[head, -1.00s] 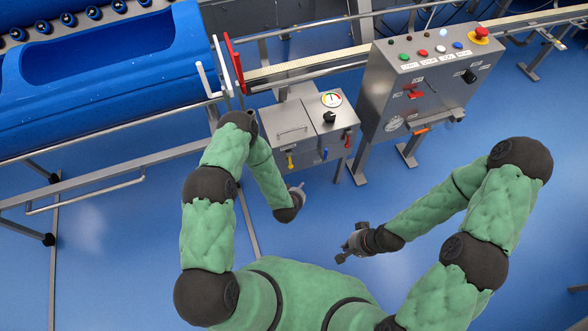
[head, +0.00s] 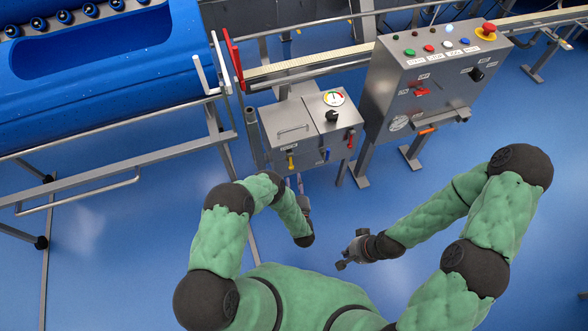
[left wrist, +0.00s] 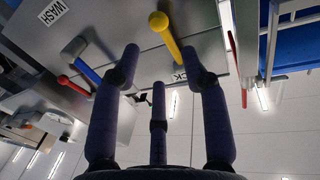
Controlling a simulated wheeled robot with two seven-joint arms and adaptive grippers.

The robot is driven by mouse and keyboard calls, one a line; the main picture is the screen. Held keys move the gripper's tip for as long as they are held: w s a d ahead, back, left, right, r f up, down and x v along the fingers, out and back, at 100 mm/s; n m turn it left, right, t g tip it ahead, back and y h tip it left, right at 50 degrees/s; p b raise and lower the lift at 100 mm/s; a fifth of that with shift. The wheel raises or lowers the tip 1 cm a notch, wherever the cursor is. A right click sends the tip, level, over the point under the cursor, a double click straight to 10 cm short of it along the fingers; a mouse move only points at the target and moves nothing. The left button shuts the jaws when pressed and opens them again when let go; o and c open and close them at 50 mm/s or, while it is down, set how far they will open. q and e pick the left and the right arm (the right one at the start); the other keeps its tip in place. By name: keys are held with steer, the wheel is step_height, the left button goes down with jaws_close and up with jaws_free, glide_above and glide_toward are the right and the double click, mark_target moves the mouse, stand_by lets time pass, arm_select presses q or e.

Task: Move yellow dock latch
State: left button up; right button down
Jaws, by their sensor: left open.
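The yellow dock latch (head: 291,162) is a small lever on the lower left front of the grey cabinet (head: 290,140). In the left wrist view the yellow latch (left wrist: 167,38) has a round knob and stands between and just beyond the two outer fingertips, apparently untouched. A label beside it is partly hidden by a finger. My left gripper (left wrist: 163,62) is open and empty. In the head view my left gripper (head: 302,197) is just below the cabinet front, partly hidden by its wrist. My right gripper (head: 345,260) hangs over the floor, clear of everything; its fingers are too small to judge.
A blue lever (left wrist: 88,72) labelled WASH and a red lever (left wrist: 72,86) sit beside the yellow latch. A control box (head: 425,80) stands to the right. A blue tub (head: 100,80) on rails is at left, beside a red lever (head: 233,60). The floor between is clear.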

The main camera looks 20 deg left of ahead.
mark_target(291, 162)
arm_select(q)
steer(key=b+x, duration=0.2)
steer(key=x, duration=0.5)
steer(key=shift+w, duration=0.3)
jaws_close()
